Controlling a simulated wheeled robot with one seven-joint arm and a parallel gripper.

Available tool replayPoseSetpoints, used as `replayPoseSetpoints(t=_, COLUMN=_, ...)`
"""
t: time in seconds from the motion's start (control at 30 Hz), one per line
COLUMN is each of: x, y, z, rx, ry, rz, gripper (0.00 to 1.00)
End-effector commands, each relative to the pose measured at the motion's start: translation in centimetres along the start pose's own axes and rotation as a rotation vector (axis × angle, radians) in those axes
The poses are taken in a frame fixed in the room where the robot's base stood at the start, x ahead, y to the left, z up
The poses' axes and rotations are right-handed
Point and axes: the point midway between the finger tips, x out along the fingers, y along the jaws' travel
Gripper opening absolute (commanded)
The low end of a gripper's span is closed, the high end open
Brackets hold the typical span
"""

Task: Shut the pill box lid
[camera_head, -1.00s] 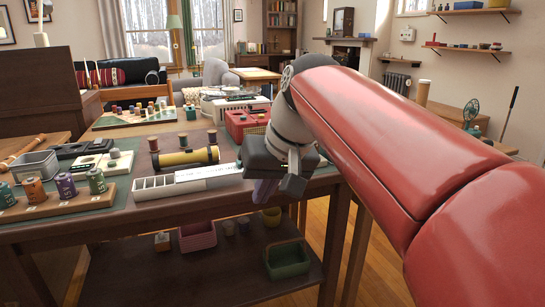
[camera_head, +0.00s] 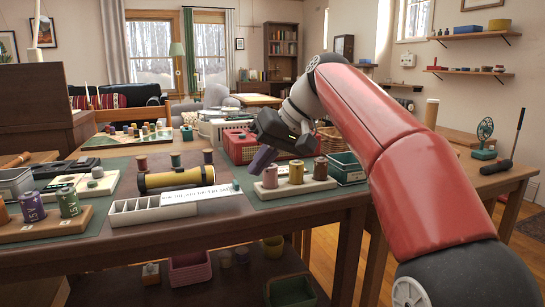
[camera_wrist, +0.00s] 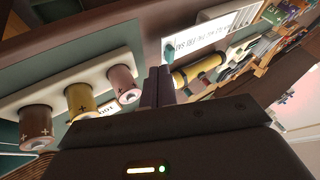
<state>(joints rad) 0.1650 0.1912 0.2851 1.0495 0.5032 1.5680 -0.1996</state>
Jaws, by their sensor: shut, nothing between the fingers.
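The pill box (camera_head: 135,213) is a long white tray near the table's front edge, with open compartments at its left end. Its white lid (camera_head: 198,195), printed with dark lettering, lies flat over the right part and reaches out to the right. A small teal knob (camera_head: 236,185) is at the lid's right end. In the wrist view, the lid (camera_wrist: 195,40) and knob (camera_wrist: 170,51) show just beyond my fingers. My gripper (camera_head: 260,162) is shut and empty, tilted down, above and behind the lid's right end. Its fingers also show in the wrist view (camera_wrist: 158,86).
A white holder (camera_head: 268,193) with upright batteries stands just right of the lid. A yellow cylinder (camera_head: 178,179) lies behind the pill box. A red basket (camera_head: 238,146) is behind my gripper, and a green tray (camera_head: 346,170) is to the right.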

Motion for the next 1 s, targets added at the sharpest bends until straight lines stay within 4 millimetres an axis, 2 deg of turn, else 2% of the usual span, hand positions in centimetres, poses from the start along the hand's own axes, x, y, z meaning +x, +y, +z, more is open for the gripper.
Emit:
replayPoseSetpoints(t=0.03, x=1.1, y=0.1, z=0.2, rx=0.0, ry=-0.002, rz=-0.001, gripper=0.0)
replayPoseSetpoints(t=0.2, x=2.8, y=0.0, z=0.1, rx=0.001, ry=-0.001, rz=-0.001, gripper=0.0)
replayPoseSetpoints(t=0.67, x=3.3, y=-0.1, z=0.0, rx=0.001, ry=0.0, rz=0.0, gripper=0.0)
replayPoseSetpoints(t=0.77, x=3.7, y=-1.2, z=-0.1, rx=-0.002, ry=-0.002, rz=0.0, gripper=0.0)
replayPoseSetpoints(t=1.0, x=6.4, y=-6.5, z=-0.1, rx=-0.003, ry=-0.004, rz=-0.001, gripper=0.0)
